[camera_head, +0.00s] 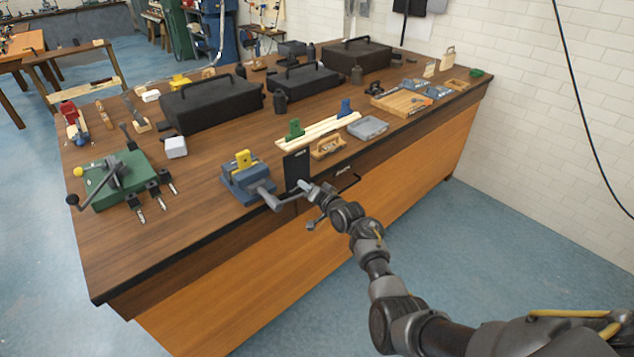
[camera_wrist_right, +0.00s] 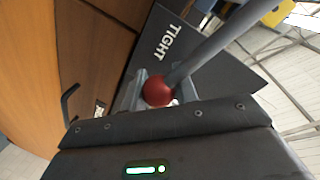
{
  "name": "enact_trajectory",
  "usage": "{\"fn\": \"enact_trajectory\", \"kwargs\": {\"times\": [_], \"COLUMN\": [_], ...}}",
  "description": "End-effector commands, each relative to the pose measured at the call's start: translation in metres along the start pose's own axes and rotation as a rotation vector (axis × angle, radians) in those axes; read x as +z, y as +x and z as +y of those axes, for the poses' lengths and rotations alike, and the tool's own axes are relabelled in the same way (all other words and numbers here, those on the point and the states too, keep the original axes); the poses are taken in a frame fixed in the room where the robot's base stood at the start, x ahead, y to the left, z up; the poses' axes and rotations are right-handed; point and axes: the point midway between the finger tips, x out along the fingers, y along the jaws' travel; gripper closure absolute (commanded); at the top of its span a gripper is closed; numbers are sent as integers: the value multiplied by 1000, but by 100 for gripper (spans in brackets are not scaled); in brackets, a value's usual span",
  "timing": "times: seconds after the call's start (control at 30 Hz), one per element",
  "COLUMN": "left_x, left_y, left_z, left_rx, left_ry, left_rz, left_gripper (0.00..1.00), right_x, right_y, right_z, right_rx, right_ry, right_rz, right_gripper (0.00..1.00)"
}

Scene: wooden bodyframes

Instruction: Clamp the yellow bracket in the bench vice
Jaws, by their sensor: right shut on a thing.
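The blue bench vice (camera_head: 243,184) stands at the front edge of the wooden bench. The yellow bracket (camera_head: 243,159) sits upright at the top of the vice, between its jaws; whether both jaws press on it is too small to tell. The vice's grey handle (camera_head: 267,197) reaches toward the front right and also shows in the right wrist view (camera_wrist_right: 217,43), with a red ball (camera_wrist_right: 157,91) at its end. My right gripper (camera_head: 305,188) is shut on this handle end, with the red ball between its fingers. My left gripper is out of view.
A black plate marked TIGHT (camera_wrist_right: 195,60) stands beside the handle and shows in the head view (camera_head: 296,170). A green machine with levers (camera_head: 115,178) is to the left. Wooden strips (camera_head: 318,130), a small wooden tray (camera_head: 328,147) and black cases (camera_head: 210,103) lie behind and right.

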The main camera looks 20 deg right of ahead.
Motion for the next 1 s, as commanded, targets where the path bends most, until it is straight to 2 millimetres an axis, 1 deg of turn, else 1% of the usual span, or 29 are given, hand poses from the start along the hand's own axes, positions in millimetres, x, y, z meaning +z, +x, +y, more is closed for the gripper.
{"fn": "enact_trajectory", "kwargs": {"times": [0.03,0.3,0.57,0.97,1.0], "left_x": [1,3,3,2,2], "left_y": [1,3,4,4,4], "left_z": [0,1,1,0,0], "left_rx": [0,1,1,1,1], "left_ry": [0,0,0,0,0], "left_rz": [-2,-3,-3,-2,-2], "left_gripper": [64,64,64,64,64], "right_x": [9,23,28,30,30], "right_y": [1,2,2,3,3], "right_z": [3,12,15,15,15], "right_rx": [-2,-7,-9,-9,-9], "right_ry": [30,160,210,215,215], "right_rz": [-17,-41,-50,-52,-52], "right_gripper": [100,100,100,100,70]}}
